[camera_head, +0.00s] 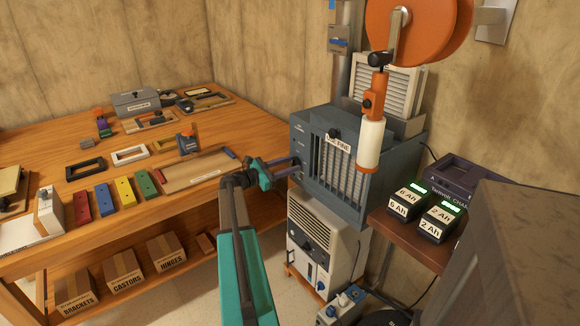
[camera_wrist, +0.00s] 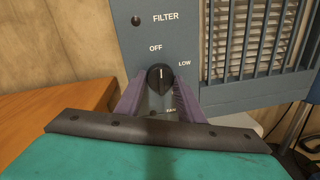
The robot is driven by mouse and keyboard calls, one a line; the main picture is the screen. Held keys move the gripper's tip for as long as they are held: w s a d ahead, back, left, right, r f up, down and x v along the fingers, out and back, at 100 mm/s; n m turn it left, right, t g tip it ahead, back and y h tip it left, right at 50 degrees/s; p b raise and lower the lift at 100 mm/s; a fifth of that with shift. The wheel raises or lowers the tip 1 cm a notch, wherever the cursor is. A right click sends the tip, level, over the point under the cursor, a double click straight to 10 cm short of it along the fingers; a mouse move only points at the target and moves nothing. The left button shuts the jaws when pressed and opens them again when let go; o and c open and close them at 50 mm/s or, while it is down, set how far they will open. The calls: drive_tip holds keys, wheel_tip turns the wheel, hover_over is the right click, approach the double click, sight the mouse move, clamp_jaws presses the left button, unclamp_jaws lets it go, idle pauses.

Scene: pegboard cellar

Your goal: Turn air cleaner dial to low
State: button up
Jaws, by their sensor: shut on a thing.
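The air cleaner (camera_head: 310,190) is a blue-grey box with a slatted front, in the middle of the head view. In the wrist view its panel (camera_wrist: 196,30) reads FILTER, with OFF above the dial and LOW to the upper right. The black round dial (camera_wrist: 160,76) has a white mark that points about straight up, near OFF. My gripper (camera_wrist: 160,92) has its purple fingers on either side of the dial, shut on it. In the head view my gripper (camera_head: 294,163) reaches the panel's left part from the left; the dial is hidden there.
A wooden bench (camera_head: 60,155) with tools and coloured blocks stands to the left. An orange reel with a hanging orange-and-white handle (camera_head: 370,140) is in front of the air cleaner's right side. A shelf with battery chargers (camera_head: 435,220) is to the right.

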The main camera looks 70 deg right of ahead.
drive_tip(key=shift+s+a+m+t+b, duration=0.15)
drive_tip(key=shift+m+t+b, duration=0.15)
drive_tip(key=shift+m+b, duration=2.45)
drive_tip(key=shift+a+m+t+b, duration=0.1)
drive_tip(key=shift+m+t+b, duration=0.2)
drive_tip(key=shift+m+b, duration=2.4)
drive_tip(key=shift+m+p, duration=0.6)
drive_tip(key=shift+m, duration=0.15)
drive_tip(key=o, duration=1.1)
drive_tip(key=shift+r, duration=0.1)
drive_tip(key=shift+c, duration=0.2)
